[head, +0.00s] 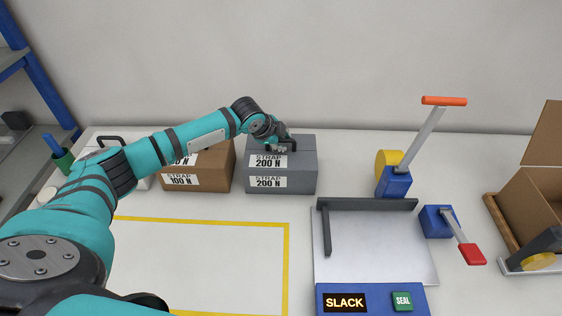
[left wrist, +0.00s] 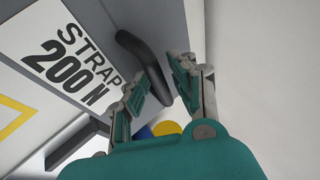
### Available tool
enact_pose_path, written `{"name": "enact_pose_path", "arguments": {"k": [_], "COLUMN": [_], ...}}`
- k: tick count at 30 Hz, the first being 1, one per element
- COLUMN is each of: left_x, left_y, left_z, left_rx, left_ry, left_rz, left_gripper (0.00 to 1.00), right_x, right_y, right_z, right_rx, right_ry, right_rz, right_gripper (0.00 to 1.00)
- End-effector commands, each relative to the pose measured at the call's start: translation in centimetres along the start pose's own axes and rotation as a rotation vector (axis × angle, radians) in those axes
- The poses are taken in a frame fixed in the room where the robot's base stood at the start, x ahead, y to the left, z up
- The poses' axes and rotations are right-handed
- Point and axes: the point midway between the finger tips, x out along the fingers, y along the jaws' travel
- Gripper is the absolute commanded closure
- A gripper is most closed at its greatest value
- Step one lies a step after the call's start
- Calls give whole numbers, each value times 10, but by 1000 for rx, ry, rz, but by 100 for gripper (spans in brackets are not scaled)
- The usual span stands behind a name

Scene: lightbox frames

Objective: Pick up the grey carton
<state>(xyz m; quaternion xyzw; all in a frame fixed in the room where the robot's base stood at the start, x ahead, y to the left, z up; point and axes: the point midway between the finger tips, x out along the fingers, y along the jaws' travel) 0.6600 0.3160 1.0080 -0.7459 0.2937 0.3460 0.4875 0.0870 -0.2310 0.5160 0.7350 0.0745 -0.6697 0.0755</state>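The grey carton (head: 281,183) stands at the back of the table against the wall, with white labels reading STRAP 200 N. My left gripper (head: 284,145) is over its top, at the dark handle. In the left wrist view the carton's labelled side (left wrist: 35,45) fills the upper left. The dark handle (left wrist: 138,52) reaches down between the two fingers of my left gripper (left wrist: 158,76). The fingers stand apart, one on each side of the handle, and a firm grip on it does not show. The carton rests on the table. My right gripper is not in view.
A brown carton (head: 206,174) stands just left of the grey one. A strapping station (head: 372,250) with a SLACK display and a SEAL button, and levers, is to the right. An open cardboard box (head: 535,205) is far right. The yellow-outlined area (head: 215,265) is empty.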

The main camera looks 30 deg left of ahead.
Motion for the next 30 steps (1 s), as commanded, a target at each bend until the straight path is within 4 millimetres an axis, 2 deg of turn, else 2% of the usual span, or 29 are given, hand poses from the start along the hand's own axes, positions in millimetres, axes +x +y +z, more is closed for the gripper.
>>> {"name": "enact_pose_path", "arguments": {"k": [4, 10, 30], "left_x": [0, 0, -4], "left_y": [0, 0, -4], "left_z": [0, 0, -2], "left_rx": [0, 0, 1], "left_ry": [0, 0, 3], "left_rz": [0, 0, -6], "left_gripper": [75, 100, 100], "right_x": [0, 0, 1], "right_y": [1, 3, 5], "right_z": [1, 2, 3], "right_rx": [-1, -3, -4], "right_ry": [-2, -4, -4], "right_rz": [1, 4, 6], "right_gripper": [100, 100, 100]}}
